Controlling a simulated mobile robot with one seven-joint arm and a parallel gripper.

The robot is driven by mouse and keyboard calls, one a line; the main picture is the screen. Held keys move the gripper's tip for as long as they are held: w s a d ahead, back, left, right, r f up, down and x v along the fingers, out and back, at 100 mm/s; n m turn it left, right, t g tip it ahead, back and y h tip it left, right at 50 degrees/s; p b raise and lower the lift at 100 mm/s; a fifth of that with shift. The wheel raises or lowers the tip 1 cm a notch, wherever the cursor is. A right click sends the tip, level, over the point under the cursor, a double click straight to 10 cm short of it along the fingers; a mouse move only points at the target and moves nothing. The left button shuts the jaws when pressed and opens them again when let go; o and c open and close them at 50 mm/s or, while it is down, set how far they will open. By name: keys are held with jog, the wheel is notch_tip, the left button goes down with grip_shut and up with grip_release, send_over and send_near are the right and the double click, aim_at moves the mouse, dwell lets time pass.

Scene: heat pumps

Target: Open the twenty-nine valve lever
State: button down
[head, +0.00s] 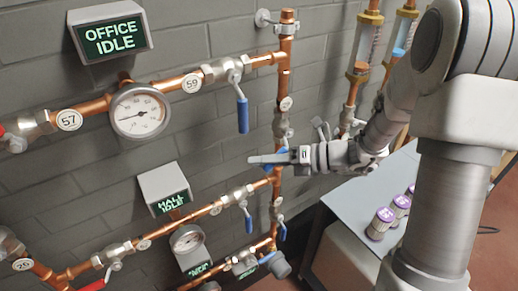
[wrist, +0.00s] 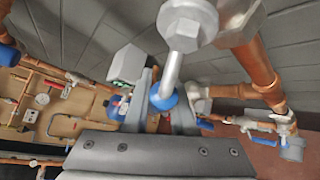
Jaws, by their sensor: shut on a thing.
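My gripper (head: 268,159) reaches left in front of the vertical copper pipe (head: 285,75) in the head view. In the wrist view its two fingers (wrist: 162,108) stand either side of a blue-tipped metal valve lever (wrist: 165,97), and it is shut on this lever. The lever's grey shank (wrist: 175,65) runs up to a large nut (wrist: 188,22) on the valve. In the head view the valve body (head: 281,124) shows above my gripper, and the gripper largely hides the lever. I cannot read a tag twenty-nine in either view.
Other blue levers hang nearby, one (head: 242,114) under tag 59 and one (head: 248,220) lower down. A pressure gauge (head: 138,111) and an "OFFICE IDLE" display (head: 111,38) are at the upper left. A grey table (head: 372,180) with purple-topped containers (head: 381,223) stands at the right.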

jog(key=shift+w+d+f+n+h, duration=0.2)
jog(key=shift+d+f+n+h, duration=0.15)
jog(key=shift+f+n+h, duration=0.15)
jog(key=shift+w+d+f+n+h, duration=0.2)
jog(key=shift+d+f+n+h, duration=0.15)
jog(key=shift+h, duration=0.25)
jog(key=shift+w+d+f+n+t+h, duration=0.3)
jog(key=shift+d+f+t+h, duration=0.1)
jog(key=shift+f+t+h, duration=0.1)
jog(key=shift+w+d+f+n+t+h+b, duration=0.25)
jog(key=shift+w+d+f+n+h+b, duration=0.1)
jog(key=shift+d+h+b, duration=0.2)
jog(key=shift+w+d+f+n+t+h+b, duration=0.25)
jog(key=shift+w+d+n+h+b, duration=0.15)
jog(key=shift+h, duration=0.25)
jog(key=shift+d, duration=0.1)
jog(key=shift+r, duration=0.1)
jog(key=c, duration=0.8)
grip_release()
jog(key=shift+o, duration=0.2)
jog(key=shift+s, duration=0.1)
